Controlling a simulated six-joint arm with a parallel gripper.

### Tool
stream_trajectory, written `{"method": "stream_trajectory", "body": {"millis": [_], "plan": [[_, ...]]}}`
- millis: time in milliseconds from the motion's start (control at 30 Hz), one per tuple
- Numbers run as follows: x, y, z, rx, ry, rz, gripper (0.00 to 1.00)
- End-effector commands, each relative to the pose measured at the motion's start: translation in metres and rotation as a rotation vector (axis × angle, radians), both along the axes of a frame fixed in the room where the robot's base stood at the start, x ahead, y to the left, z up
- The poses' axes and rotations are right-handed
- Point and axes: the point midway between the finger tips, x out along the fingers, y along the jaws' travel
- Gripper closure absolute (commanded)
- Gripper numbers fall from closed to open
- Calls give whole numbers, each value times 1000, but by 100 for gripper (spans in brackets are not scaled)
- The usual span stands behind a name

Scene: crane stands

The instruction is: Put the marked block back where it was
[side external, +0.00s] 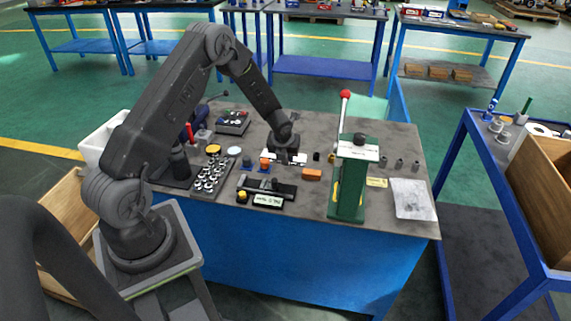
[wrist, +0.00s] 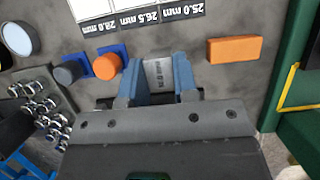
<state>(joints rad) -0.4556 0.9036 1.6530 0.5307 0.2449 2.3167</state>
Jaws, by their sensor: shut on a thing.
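My gripper (wrist: 158,66) is shut on a grey metal block (wrist: 158,79) with small dark writing on its face, which looks upside down and is too small to read. The block is between the two blue fingers in the wrist view; whether it touches the table cannot be told. Just beyond it, at the top of the wrist view, is a row of white squares with a dark label strip (wrist: 142,20) reading 28.0 mm, 26.5 mm and 25.0 mm. In the side view my gripper (side external: 285,158) hides the block and part of the white squares (side external: 299,158).
An orange block (wrist: 233,50) lies right of my gripper. An orange round piece (wrist: 107,66) and a grey one (wrist: 68,72) sit on blue bases close to its left. A green press (side external: 347,185) with a red-knobbed lever stands to the right. A rack of metal parts (side external: 209,178) is left.

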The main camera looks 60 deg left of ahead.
Motion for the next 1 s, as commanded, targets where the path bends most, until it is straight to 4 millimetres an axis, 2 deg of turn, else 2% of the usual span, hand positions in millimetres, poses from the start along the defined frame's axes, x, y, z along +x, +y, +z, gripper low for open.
{"method": "stream_trajectory", "body": {"millis": [200,300,700,733,967,1000], "plan": [[0,0,-31,0,3,-2,100],[0,0,-38,1,1,-2,100],[0,0,-42,0,0,-1,100],[0,0,-42,0,0,-1,70],[0,0,-42,0,2,-1,48],[0,0,-42,0,2,-1,47]]}}
